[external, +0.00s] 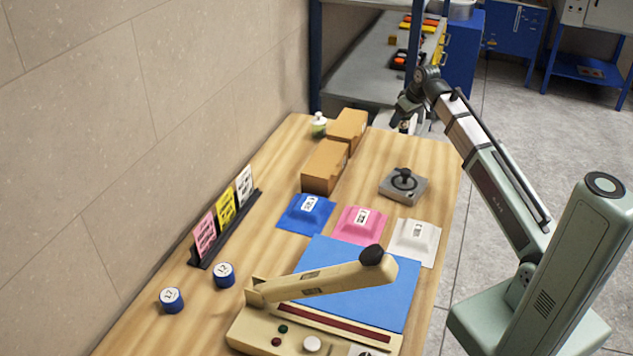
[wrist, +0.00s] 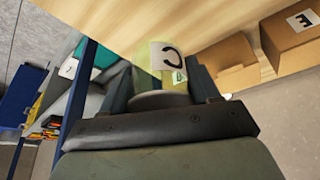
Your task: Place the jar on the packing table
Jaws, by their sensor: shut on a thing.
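My gripper (external: 404,112) is shut on a jar. In the wrist view the jar (wrist: 168,58) is pale yellow-green and see-through, with a white label bearing a dark letter, between the two fingers (wrist: 168,82). In the external view the arm and fingers mostly hide the jar. The wooden table (external: 385,148) looks like the packing table. My gripper is at its far right end, beyond the cardboard boxes. The tabletop (wrist: 200,20) shows behind the jar in the wrist view. I cannot tell whether the jar touches it.
Two cardboard boxes (external: 325,167) and a green-white jar (external: 319,126) stand at the table's far left. A grey block with a black knob (external: 403,184), coloured packets (external: 360,224) and a beige press (external: 320,285) are nearer. A blue-posted shelf (external: 360,80) stands behind.

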